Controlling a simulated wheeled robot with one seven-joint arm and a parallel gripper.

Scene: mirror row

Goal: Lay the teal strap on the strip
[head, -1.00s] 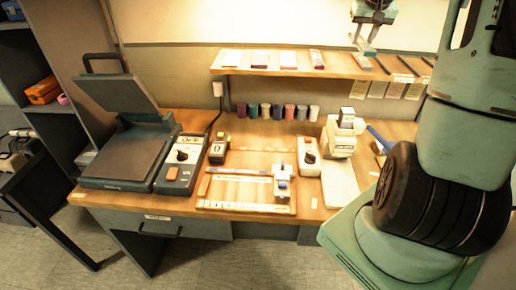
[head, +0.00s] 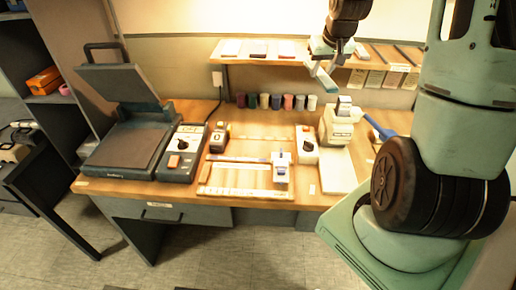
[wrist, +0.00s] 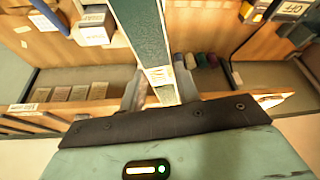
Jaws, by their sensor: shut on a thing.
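The teal strap (wrist: 140,30) runs lengthwise up the middle of the wrist view, dark teal with a pale end between the fingers. My gripper (wrist: 158,92) is shut on it. In the head view my gripper (head: 319,62) hangs in front of the shelf, above the desk, and the strap (head: 321,77) shows as a short teal bar below it. On the desk a wooden board holds a pale marked strip (head: 243,193) along its front and a bluish strip (head: 240,159) at its back. I cannot tell which is the task's strip. Both are well below and left of my gripper.
A white-and-blue device (head: 281,168) stands at the board's right end. A dial box (head: 306,146) and a cream machine (head: 338,124) stand farther right. A press with a raised lid (head: 122,82) is at left. Several coloured spools (head: 264,101) line the back under the shelf (head: 260,74).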

